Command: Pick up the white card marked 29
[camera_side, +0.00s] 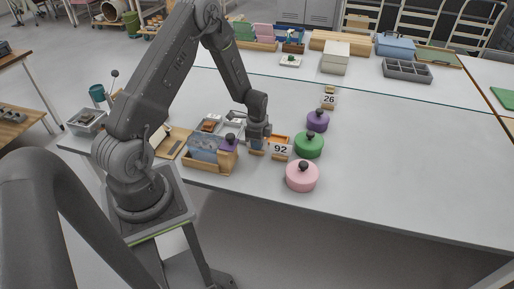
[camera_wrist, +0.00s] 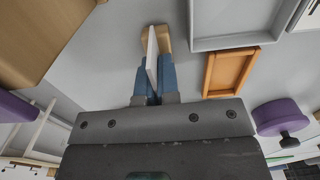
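In the wrist view my gripper (camera_wrist: 153,75) has two blue fingers on either side of a thin white card (camera_wrist: 152,45), seen edge-on. No gap shows between card and fingers. The card stands in a wooden foot (camera_wrist: 164,38); its number does not show. In the side view my gripper (camera_side: 257,149) is low at the table, left of an upright white card marked 92 (camera_side: 280,149). Another white card marked 26 (camera_side: 329,98) stands farther back. I see no number 29 in either view; my gripper hides the held card there.
An orange tray (camera_wrist: 229,72) lies close to the gripper. A wooden box (camera_side: 207,165) is left of it. A pink lidded pot (camera_side: 302,177), a green one (camera_side: 309,145) and a purple one (camera_side: 317,121) stand to the right. The table's right side is clear.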

